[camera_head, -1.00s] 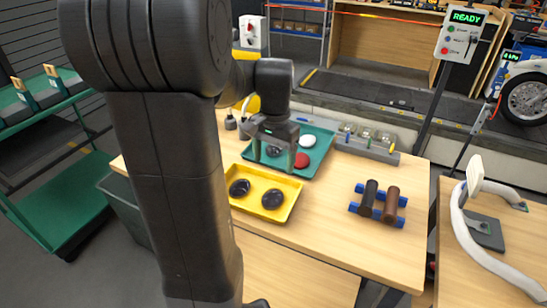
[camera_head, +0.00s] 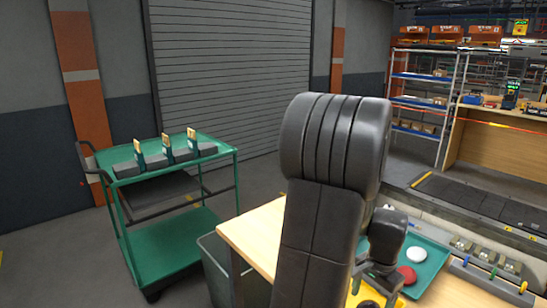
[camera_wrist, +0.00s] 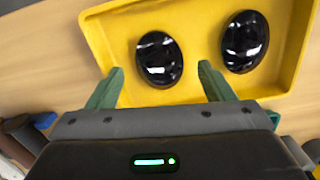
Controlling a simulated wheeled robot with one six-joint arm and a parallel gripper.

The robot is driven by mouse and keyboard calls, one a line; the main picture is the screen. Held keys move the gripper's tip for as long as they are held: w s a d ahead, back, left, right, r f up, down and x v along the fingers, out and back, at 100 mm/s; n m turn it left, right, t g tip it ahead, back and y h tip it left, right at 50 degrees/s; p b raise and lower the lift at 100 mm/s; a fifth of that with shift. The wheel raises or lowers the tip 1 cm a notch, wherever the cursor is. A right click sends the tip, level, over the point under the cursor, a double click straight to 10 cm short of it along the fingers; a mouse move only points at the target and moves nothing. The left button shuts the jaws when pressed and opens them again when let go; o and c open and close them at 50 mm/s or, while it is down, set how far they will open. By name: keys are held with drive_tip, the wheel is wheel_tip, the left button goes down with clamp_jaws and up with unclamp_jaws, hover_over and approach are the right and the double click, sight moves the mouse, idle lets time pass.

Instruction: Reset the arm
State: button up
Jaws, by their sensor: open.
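My gripper (camera_head: 378,284) is low in the head view, above the worktable near the yellow tray (camera_head: 353,299). Ahead of the fingers lies the yellow tray (camera_wrist: 112,32), holding two shiny black oval pieces (camera_wrist: 159,60) (camera_wrist: 245,42). In the head view my arm hides part of the table, and the picture's lower edge cuts off most of the yellow tray.
A teal tray (camera_head: 436,258) with a white disc (camera_head: 415,254) and a red disc (camera_head: 407,275) lies right of my gripper. A green cart (camera_head: 170,239) stands left, and a grey bin (camera_head: 213,262) stands beside the wooden table (camera_head: 252,231).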

drive_tip(key=shift+r, duration=1.2)
drive_tip(key=shift+f, duration=0.1)
